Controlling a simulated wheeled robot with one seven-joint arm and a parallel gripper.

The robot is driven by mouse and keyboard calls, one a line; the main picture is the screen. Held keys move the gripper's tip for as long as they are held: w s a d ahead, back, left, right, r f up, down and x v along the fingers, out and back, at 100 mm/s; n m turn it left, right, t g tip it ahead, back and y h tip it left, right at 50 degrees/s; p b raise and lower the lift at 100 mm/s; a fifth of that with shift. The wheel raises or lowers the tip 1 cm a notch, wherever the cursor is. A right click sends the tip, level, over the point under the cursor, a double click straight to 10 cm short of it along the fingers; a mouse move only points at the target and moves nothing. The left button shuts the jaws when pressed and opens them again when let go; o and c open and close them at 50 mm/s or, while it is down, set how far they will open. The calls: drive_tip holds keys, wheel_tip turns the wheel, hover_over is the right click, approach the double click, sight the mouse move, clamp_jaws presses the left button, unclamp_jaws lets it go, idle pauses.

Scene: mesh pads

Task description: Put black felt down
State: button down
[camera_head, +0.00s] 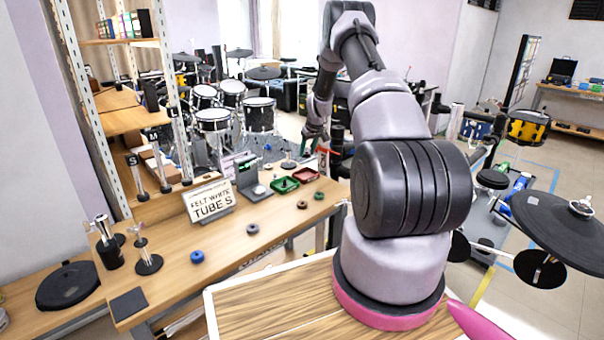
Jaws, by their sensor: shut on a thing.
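My gripper (316,133) is at the far end of my arm, over the back right end of the wooden table. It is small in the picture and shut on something. The black felt is too small and dark to make out clearly there.
A green tray (285,185) and a red tray (306,175) sit at the table's back right. Metal stands (147,262) and a dark square pad (128,304) are at the left. Drums (213,125) stand behind the table. The front middle tabletop is mostly clear.

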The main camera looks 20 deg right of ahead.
hover_over(305, 176)
drive_tip(key=s, duration=0.2)
drive_tip(key=f, duration=0.6)
drive_tip(key=shift+w, duration=0.2)
drive_tip(key=shift+f, duration=1.85)
drive_tip(key=shift+f, duration=0.1)
drive_tip(key=shift+f, duration=0.1)
drive_tip(key=shift+c, duration=1.7)
unclamp_jaws()
